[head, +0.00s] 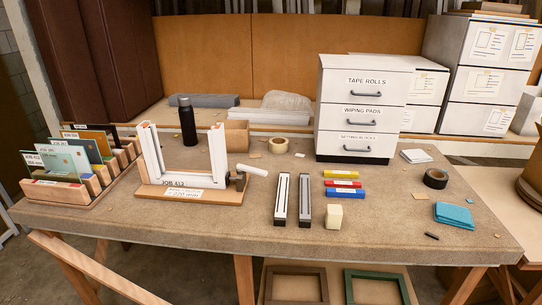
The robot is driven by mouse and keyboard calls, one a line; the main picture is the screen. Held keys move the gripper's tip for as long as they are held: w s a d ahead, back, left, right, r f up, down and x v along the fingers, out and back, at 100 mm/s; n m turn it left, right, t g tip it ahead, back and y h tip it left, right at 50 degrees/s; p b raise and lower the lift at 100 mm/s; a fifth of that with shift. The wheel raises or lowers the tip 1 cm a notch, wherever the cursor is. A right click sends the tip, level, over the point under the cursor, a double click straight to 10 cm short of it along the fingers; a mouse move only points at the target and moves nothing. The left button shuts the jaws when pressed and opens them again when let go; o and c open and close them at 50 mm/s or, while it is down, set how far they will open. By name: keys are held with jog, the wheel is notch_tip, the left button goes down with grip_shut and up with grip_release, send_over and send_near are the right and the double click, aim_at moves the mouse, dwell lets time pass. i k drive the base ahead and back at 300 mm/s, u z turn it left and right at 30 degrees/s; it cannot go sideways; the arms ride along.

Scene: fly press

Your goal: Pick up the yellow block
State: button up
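A yellow block (341,174), a flat bar, lies on the workbench right of centre, in front of the white drawer unit. A red block (342,184) and a blue block (345,194) lie in front of it, roughly parallel and close by. I cannot tell whether these blocks touch. A pale cream, roughly cubic block (334,217) stands nearer the front edge. My gripper is not in view.
Two metal-and-black bars (305,200) lie left of the blocks. A white frame on a wooden stand (183,190) is further left. The drawer unit (358,108) stands behind. A blue cloth (454,215) and black tape roll (435,178) lie right; bench between is mostly clear.

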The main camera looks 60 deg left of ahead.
aim_at(334, 174)
jog(key=u, duration=1.65)
